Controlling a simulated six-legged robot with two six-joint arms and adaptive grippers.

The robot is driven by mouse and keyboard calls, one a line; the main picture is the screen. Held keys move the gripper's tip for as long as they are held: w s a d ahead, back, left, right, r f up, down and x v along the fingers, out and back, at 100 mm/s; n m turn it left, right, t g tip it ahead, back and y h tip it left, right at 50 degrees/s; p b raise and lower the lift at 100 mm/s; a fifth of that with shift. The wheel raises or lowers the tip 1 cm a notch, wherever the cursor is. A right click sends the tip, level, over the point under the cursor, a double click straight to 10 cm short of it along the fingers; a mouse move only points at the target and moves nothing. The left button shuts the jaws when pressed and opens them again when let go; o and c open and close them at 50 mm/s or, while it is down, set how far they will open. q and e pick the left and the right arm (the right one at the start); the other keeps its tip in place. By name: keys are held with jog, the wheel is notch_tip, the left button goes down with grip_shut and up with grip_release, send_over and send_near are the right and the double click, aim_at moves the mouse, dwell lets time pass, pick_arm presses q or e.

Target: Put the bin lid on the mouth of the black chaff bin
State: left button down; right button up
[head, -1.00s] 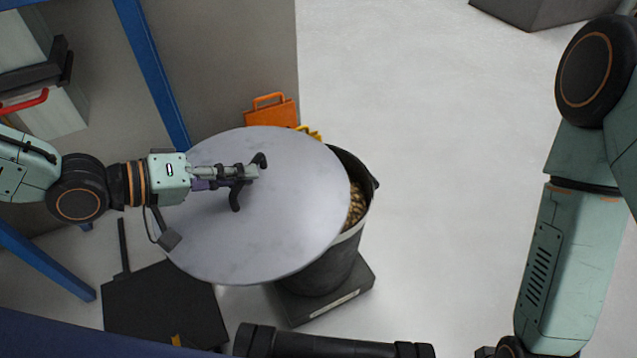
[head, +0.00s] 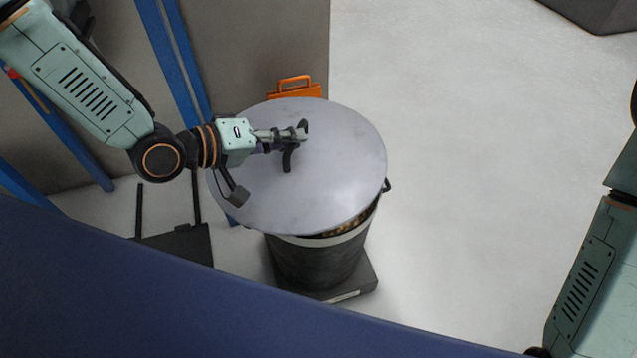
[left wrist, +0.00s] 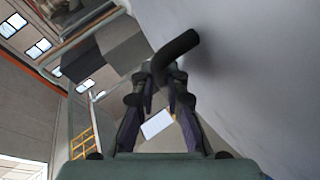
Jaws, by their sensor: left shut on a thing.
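The bin lid (head: 335,185) is a round grey disc. My left gripper (head: 295,143) is shut on its dark handle in the head view. In the left wrist view the gripper's fingers (left wrist: 165,85) close on the dark curved handle, and the lid's grey face (left wrist: 255,65) fills the right side. The black chaff bin (head: 315,262) stands below the lid, with a light band near its top. Brown chaff (head: 350,226) shows in a narrow gap at the near edge. The lid hides most of the mouth. I cannot tell whether it touches the rim. My right gripper is out of view.
The bin stands on a dark base (head: 358,280). An orange case (head: 296,88) is behind the lid, near blue posts (head: 172,70). A blue beam (head: 200,290) crosses the foreground. The floor to the right (head: 480,150) is clear.

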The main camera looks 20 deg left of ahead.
pick_arm(q)
jog(key=w+f+n+t+y+b, duration=0.3)
jog(key=w+f+n+y, duration=0.3)
jog(key=w+f, duration=0.15)
notch_tip(320, 180, down, 11)
jog(key=w+d+n+y+b, duration=0.1)
jog(key=b, duration=0.4)
jog(key=shift+w+d, duration=0.2)
jog(key=shift+d, duration=0.2)
jog(key=shift+r, duration=0.1)
jog(key=c, duration=1.4)
grip_release()
